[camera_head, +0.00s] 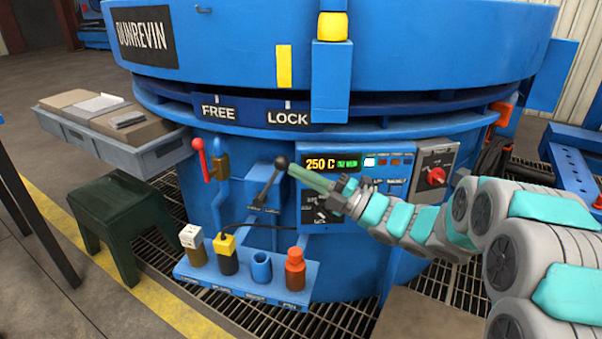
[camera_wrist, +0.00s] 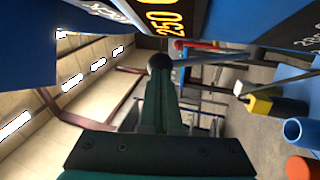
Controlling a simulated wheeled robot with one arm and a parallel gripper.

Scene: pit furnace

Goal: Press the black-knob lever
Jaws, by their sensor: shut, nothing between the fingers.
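The black-knob lever (camera_head: 269,183) stands on the blue furnace front, left of the control panel, its shaft leaning up and right to a round black knob (camera_head: 282,161). In the wrist view the black knob (camera_wrist: 159,62) sits just beyond my fingertips, with its shaft running right. My gripper (camera_head: 293,170) is shut and empty, reaching in from the right across the panel. Its green fingers also show in the wrist view (camera_wrist: 161,85), tips at or very near the knob. I cannot tell whether they touch it.
A red-knob lever (camera_head: 203,160) stands further left. Below is a blue shelf (camera_head: 240,283) with several coloured items, including a red-orange one (camera_head: 295,268). The control panel (camera_head: 345,215) reads 250 C. A red rotary switch (camera_head: 436,176) is at right. A green stool (camera_head: 115,205) stands left.

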